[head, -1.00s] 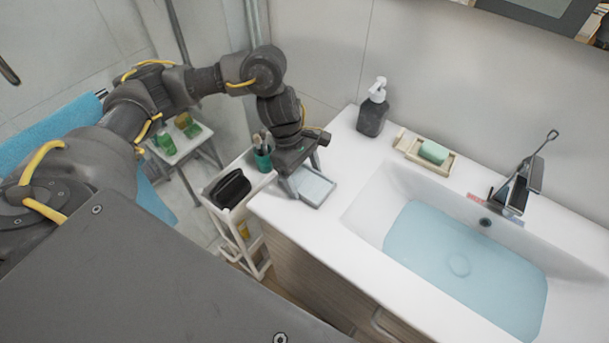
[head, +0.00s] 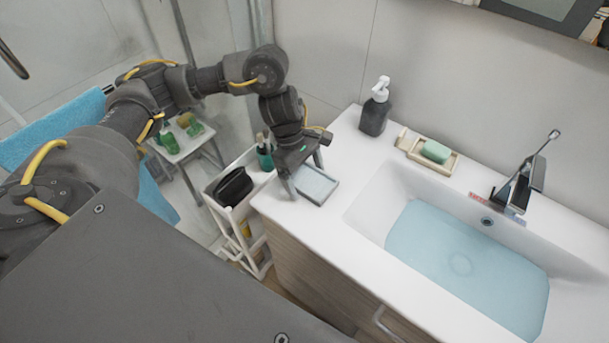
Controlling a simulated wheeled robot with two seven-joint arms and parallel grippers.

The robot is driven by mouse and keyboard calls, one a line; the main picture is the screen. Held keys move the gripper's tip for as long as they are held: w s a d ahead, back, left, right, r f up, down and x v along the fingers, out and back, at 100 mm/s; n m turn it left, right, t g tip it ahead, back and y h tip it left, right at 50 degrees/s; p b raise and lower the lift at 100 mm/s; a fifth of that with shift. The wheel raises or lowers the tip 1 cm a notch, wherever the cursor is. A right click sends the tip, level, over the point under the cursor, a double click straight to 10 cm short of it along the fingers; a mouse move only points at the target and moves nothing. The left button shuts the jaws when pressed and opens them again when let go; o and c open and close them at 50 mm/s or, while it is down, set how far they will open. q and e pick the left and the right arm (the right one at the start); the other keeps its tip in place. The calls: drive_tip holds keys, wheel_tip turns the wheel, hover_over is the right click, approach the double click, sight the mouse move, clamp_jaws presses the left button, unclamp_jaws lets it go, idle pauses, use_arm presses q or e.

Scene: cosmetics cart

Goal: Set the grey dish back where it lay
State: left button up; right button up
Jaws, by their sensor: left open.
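The grey dish (head: 316,188) is a shallow square tray with a pale inside. It lies flat on the left end of the white sink counter, near its corner. My left gripper (head: 306,187) points down over the dish with its fingers apart. One finger is at the dish's left side and the other is by its far right side. The gripper hides part of the dish's back edge, and I cannot tell whether the fingers touch it. My right gripper is not in view.
A dark soap dispenser (head: 375,107) and a wooden soap tray (head: 410,148) with green soap (head: 436,152) stand behind, to the right. The water-filled basin (head: 455,255) is at right. A white cart (head: 247,207) with a black pouch (head: 233,186) stands left of the counter.

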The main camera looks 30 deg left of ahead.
sight(302, 175)
use_arm(q)
drive_tip(key=shift+s+d+f, duration=0.1)
drive_tip(key=shift+s+f, duration=0.15)
drive_tip(key=shift+f, duration=0.15)
drive_tip(key=r, duration=0.1)
drive_tip(key=w+a+r, duration=0.1)
drive_tip(key=r, duration=0.1)
drive_tip(key=w+a+r, duration=0.1)
drive_tip(key=shift+r, duration=0.4)
drive_tip(key=v, duration=0.6)
drive_tip(key=shift+s+r+b, duration=0.2)
drive_tip(key=shift+s+b, duration=0.1)
drive_tip(key=shift+s, duration=0.25)
drive_tip(key=shift+d+r, duration=0.15)
